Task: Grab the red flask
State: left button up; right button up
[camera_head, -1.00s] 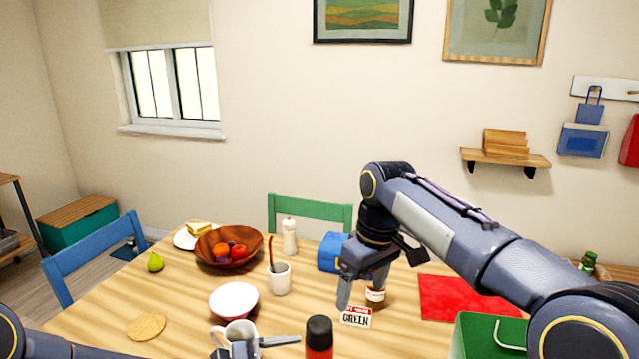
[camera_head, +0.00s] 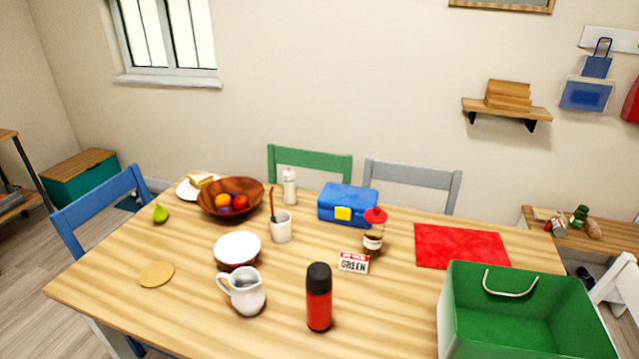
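The red flask (camera_head: 319,306) stands upright on the wooden table (camera_head: 410,325) near its front edge, in the middle of the head view. It has a red body and a black cap. Nothing touches it. Neither of my grippers is in view, so I cannot see how they stand.
A white pitcher (camera_head: 243,291) stands left of the flask. A sign (camera_head: 353,263) and a red-topped jar (camera_head: 374,236) are behind it. An open green box (camera_head: 535,325) is to the right. A white cup (camera_head: 281,227) and bowl (camera_head: 237,249) stand further back. A red mat (camera_head: 462,246) lies behind the box.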

aim_at(318, 309)
jog(key=i+j, duration=0.1)
jog(key=j, duration=0.25)
jog(key=i+j, duration=0.15)
jog(key=j, duration=0.2)
jog(key=i+j+z, duration=0.1)
jog(key=j, duration=0.25)
jog(key=i+j, duration=0.15)
jog(key=j, duration=0.2)
